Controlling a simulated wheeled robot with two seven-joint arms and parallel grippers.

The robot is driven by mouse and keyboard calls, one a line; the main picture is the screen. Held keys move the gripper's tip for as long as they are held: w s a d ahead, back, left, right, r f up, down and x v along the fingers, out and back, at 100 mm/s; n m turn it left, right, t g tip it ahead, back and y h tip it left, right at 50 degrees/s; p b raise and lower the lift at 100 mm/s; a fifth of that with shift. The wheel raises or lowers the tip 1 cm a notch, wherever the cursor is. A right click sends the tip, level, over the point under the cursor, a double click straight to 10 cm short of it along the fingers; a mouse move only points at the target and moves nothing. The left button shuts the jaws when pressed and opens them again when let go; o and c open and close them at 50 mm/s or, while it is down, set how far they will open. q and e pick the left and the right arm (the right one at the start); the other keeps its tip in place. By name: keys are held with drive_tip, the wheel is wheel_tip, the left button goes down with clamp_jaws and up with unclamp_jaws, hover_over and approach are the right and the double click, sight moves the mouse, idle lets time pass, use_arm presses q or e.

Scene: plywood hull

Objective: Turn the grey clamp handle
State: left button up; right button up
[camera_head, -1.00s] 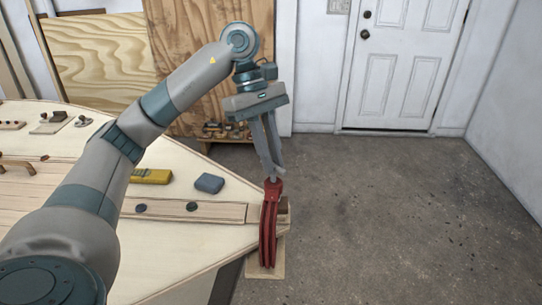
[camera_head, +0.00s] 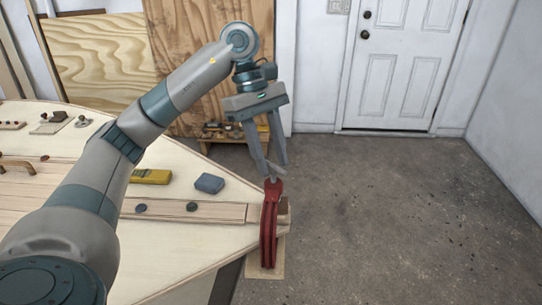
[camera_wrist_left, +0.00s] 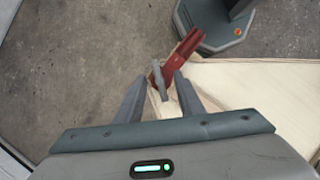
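The red clamp (camera_head: 269,225) stands at the pointed end of the plywood hull (camera_head: 215,245). Its small grey handle (camera_head: 274,171) is at the top of the clamp. In the left wrist view the grey handle (camera_wrist_left: 159,80) is a short tilted bar beside the red clamp (camera_wrist_left: 180,58). My left gripper (camera_head: 272,166) points down over the clamp with its fingers spread. The handle lies between the fingertips, with a gap seen on both sides in the wrist view. The fingers partly hide the handle in the head view. My right gripper is not in view.
A yellow tool (camera_head: 151,176), a blue-grey block (camera_head: 209,184) and two dark discs lie on the hull. A low wooden stand (camera_head: 236,133) with small items is behind. The concrete floor (camera_head: 390,220) to the right is clear, up to a white door (camera_head: 405,65).

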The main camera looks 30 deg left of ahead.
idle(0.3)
